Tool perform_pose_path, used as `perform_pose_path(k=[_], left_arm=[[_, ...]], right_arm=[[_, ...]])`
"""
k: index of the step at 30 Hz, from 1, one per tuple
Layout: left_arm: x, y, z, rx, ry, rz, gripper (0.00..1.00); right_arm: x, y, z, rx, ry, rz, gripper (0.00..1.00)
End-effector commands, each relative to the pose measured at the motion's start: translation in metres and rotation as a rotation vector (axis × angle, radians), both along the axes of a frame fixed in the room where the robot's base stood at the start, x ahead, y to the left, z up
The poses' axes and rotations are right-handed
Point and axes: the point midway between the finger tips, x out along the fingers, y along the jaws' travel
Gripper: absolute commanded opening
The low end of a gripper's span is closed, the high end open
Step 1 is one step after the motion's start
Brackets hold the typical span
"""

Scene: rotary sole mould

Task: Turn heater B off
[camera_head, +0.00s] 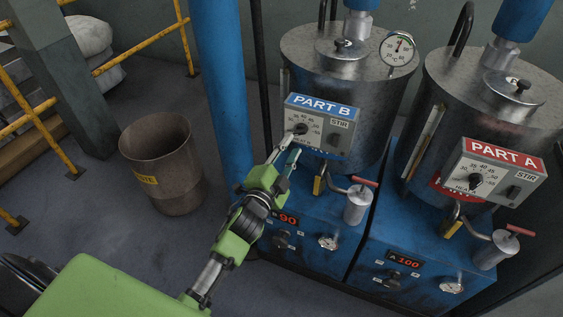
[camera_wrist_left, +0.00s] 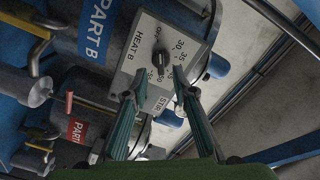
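The heater B control box (camera_head: 320,127) carries a blue PART B label and is fixed to the front of the left metal tank. Its black heat knob (camera_head: 300,129) is on the left of the panel, inside a ring of numbers. The knob (camera_wrist_left: 160,61) also shows in the left wrist view, beside the words HEAT B; I cannot tell which mark it points to. My left gripper (camera_head: 290,150) is just below the knob. In the left wrist view its fingers (camera_wrist_left: 156,90) are spread apart with nothing between them, their tips short of the knob. My right gripper is not in view.
A STIR switch (camera_head: 334,139) is right of the heat knob. The PART A box (camera_head: 500,172) with its own knob is on the right tank. A valve with a red handle (camera_head: 364,182) sticks out below box B. A brown bin (camera_head: 160,140) stands left.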

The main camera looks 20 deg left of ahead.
Motion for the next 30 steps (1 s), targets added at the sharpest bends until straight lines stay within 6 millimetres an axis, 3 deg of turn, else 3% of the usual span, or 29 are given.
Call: perform_pose_path(k=[6, 12, 30], left_arm=[[-0.044, 0.002, 0.0, 0.0, 0.003, 0.001, 0.25], [-0.065, 0.002, 0.0, -0.001, 0.001, 0.0, 0.25], [-0.069, 0.002, -0.001, -0.002, 0.002, 0.0, 0.25]], right_arm=[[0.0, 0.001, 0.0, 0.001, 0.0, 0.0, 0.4], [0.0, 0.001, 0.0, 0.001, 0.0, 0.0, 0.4], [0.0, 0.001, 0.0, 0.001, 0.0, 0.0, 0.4]])
